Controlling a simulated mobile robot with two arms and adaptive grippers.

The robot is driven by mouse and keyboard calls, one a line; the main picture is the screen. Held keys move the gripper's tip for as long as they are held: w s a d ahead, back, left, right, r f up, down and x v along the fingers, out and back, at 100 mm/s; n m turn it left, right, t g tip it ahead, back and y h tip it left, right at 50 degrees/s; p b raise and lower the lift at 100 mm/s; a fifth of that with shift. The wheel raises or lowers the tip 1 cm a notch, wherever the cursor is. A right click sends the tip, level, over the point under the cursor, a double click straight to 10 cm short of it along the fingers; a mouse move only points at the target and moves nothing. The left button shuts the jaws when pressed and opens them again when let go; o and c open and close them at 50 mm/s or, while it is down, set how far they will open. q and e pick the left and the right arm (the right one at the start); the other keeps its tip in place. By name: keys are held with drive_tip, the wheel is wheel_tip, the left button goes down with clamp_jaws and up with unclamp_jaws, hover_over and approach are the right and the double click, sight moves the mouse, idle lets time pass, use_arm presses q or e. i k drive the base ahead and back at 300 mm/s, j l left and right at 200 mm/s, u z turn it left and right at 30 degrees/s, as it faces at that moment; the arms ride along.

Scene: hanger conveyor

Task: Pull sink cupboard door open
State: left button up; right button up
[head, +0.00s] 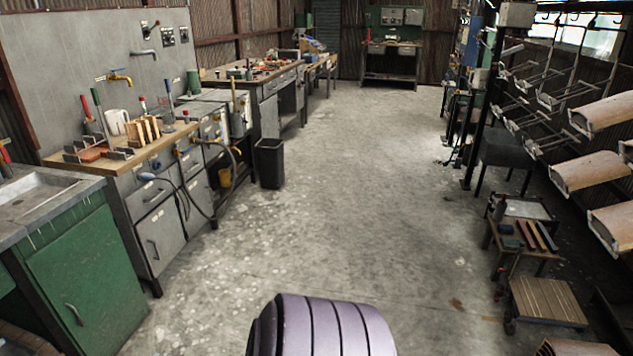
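The green sink cupboard door (90,270) is at the lower left of the head view, under the sink (36,196). It looks shut, lying flush with the cupboard front. Its metal handle (73,314) is near the door's lower left side. The cupboard's left part is cut off by the picture's edge. Neither of my grippers is in view.
A workbench (150,160) with grey cabinets and tools stands right of the sink. A dark bin (270,164) stands on the floor beyond it. The concrete floor (330,200) in the middle is clear. Low wooden carts (546,302) and a hanger conveyor line the right.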

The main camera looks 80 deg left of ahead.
sight(87, 275)
drive_tip(key=u, duration=4.25)
drive_tip(key=i+l, duration=0.15)
drive_tip(key=i, duration=0.4)
drive_tip(key=i+l, duration=0.1)
drive_tip(key=i, duration=0.4)
